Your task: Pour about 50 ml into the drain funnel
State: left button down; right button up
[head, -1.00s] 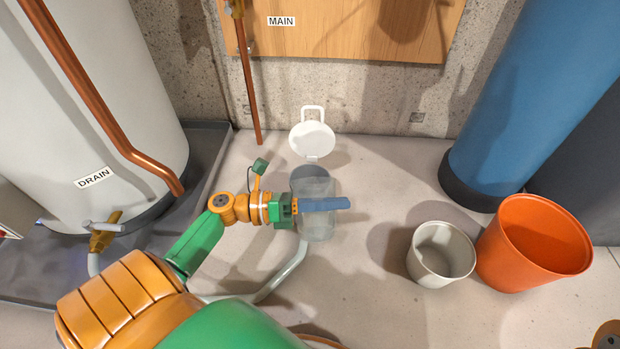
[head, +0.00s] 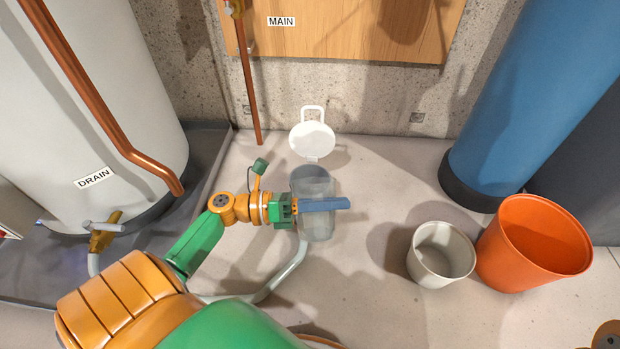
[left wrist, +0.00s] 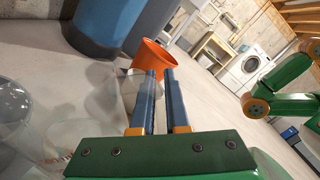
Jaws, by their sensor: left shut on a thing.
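My left gripper (head: 312,205) is shut on a clear, see-through vessel (head: 318,228), with the blue fingers lying across it in the head view. Clear walls also show beside the fingers in the left wrist view (left wrist: 118,92), and red marks show at the lower left there. A grey round shape (head: 309,174) lies at the vessel's far end, just below a white round piece with a loop handle (head: 312,140). I cannot tell whether this grey shape is the drain funnel, nor how much liquid the vessel holds. My right gripper is not in view.
A pale bucket (head: 441,255) and an orange bucket (head: 533,245) stand to the right, by a blue tank (head: 530,90). A grey hose (head: 285,276) runs along the floor near the vessel. The white drain-labelled tank (head: 90,110) stands at left.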

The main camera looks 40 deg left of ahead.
aim_at(321, 228)
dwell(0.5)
pick_arm(q)
jog(key=shift+s+d+f, duration=0.1)
jog(key=shift+f, duration=0.1)
jog(key=s+d+f+m, duration=0.2)
jog(key=f+m, duration=0.1)
jog(key=shift+s+b, duration=0.15)
jog(key=shift+b, duration=0.15)
jog(key=s+d+f+m+b, duration=0.1)
jog(key=s+d+f+m, duration=0.2)
jog(key=m, duration=0.3)
jog(key=shift+s+f+g, duration=0.3)
jog(key=shift+f, duration=0.1)
